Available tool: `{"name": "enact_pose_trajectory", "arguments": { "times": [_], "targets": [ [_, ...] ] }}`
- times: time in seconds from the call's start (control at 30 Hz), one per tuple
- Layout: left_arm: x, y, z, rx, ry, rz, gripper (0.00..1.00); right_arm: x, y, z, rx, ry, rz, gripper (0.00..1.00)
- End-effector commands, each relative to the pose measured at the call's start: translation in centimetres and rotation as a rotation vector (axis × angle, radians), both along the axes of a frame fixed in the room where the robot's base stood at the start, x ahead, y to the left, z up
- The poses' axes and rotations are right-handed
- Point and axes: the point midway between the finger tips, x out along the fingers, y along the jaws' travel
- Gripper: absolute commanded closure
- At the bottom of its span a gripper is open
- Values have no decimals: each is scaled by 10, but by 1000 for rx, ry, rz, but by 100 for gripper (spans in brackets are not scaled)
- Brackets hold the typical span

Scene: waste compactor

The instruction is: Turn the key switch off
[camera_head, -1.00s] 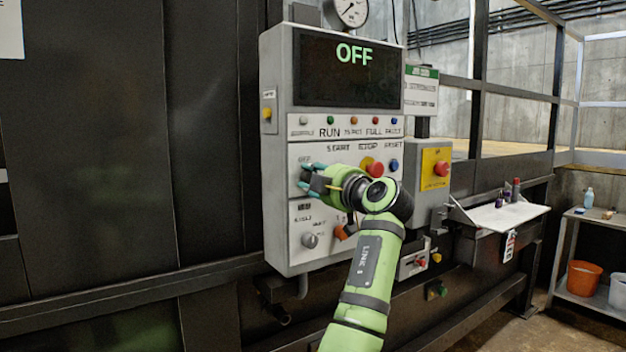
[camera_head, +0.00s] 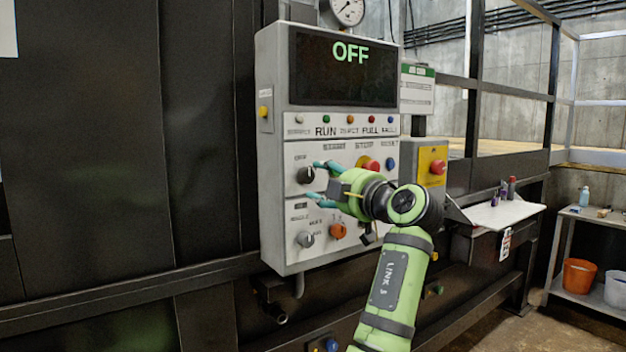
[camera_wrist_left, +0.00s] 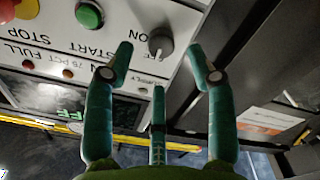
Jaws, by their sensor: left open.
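The key switch (camera_head: 305,174) is a dark round knob on the left of the control panel (camera_head: 270,215). It also shows in the left wrist view (camera_wrist_left: 161,42), at the top between my finger tips. The display (camera_head: 343,67) above reads OFF in green. My left gripper (camera_head: 318,181) is open and empty. Its teal fingers point at the knob from the right and are apart from it. In the left wrist view the fingers (camera_wrist_left: 162,62) stand spread on either side of the knob. The knob's exact angle is hard to read. My right gripper is not in view.
A red stop button (camera_head: 371,166) and a blue button (camera_head: 391,164) sit right of the switch. Below are a grey knob (camera_head: 305,240) and an orange knob (camera_head: 338,231). Free space lies before the panel.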

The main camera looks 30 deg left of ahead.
Motion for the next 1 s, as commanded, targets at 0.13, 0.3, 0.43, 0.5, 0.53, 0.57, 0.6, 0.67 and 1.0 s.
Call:
{"name": "enact_pose_trajectory", "arguments": {
  "times": [0.13,0.3,0.43,0.5,0.53,0.57,0.6,0.67,1.0],
  "targets": [
    [-12,-29,-1,-1,-1,-2,44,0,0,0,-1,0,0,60],
    [-20,-49,-2,0,1,-1,44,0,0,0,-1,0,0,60],
    [-24,-55,-2,-1,1,1,44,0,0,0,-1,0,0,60],
    [-24,-56,-2,-1,1,1,44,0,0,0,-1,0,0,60],
    [-24,-56,-2,-1,1,1,44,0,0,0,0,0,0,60],
    [-24,-56,-2,-1,1,1,44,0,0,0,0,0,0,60],
    [-24,-56,-2,-1,1,1,44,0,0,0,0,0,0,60],
    [-24,-56,-2,-1,1,1,44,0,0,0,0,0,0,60],
    [-19,-56,-9,6,24,-9,44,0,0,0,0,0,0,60]
  ]
}}
